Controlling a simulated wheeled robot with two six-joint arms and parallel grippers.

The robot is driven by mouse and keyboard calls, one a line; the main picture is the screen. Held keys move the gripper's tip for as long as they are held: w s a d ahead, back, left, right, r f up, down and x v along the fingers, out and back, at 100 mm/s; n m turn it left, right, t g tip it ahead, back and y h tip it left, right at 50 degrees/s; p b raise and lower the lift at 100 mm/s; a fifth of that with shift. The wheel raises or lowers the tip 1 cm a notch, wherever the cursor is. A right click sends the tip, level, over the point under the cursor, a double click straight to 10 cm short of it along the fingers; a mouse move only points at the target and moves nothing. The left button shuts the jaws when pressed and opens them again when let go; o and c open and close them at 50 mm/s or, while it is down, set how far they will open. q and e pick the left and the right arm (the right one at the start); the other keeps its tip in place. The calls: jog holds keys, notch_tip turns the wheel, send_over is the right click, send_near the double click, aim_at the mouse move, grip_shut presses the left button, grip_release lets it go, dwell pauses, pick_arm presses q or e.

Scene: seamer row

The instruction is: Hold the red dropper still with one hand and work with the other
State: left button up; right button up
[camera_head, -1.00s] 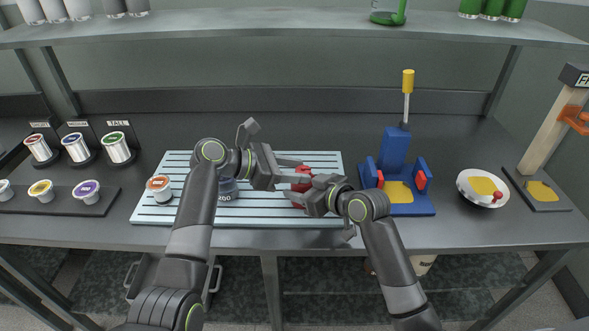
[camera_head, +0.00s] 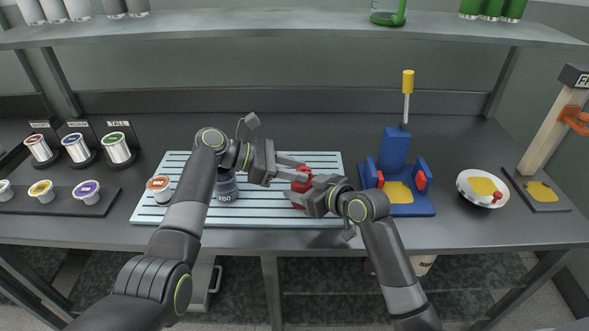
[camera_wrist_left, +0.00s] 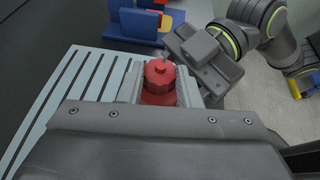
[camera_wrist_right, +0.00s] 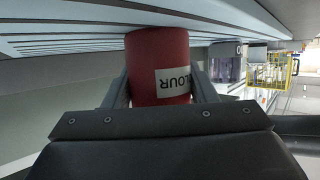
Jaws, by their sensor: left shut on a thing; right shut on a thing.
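The red dropper (camera_head: 301,186) stands at the right part of the slatted board. My right gripper (camera_wrist_right: 160,88) is shut on its body from the front right; part of a white label reading "LOUR" shows in the right wrist view. My left gripper (camera_head: 298,168) is shut around the upper part of the dropper from the left. The left wrist view shows the dropper's red ridged cap and small tip (camera_wrist_left: 159,75) between the left fingers. The fingers hide much of the dropper in the head view.
On the pale slatted board (camera_head: 265,214) stand a dark blue jar (camera_head: 226,189) and an orange-lidded cup (camera_head: 159,188). A blue fixture (camera_head: 396,150) stands right of the board, then a white bowl (camera_head: 482,189). Several capped cups fill the left racks (camera_head: 63,205).

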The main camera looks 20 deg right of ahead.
pick_arm(q)
jog(key=shift+w+d+f+m+g+y, duration=0.1)
jog(key=shift+w+m+g+y, duration=0.05)
jog(key=shift+m+g, duration=0.4)
jog(key=shift+w+f+m+g+y, duration=0.1)
jog(key=shift+m+g+y, duration=0.05)
jog(key=shift+m+g, duration=0.4)
jog(key=shift+g, duration=0.4)
jog(key=shift+r, duration=0.1)
jog(key=o, duration=0.7)
jog(key=v, duration=1.2)
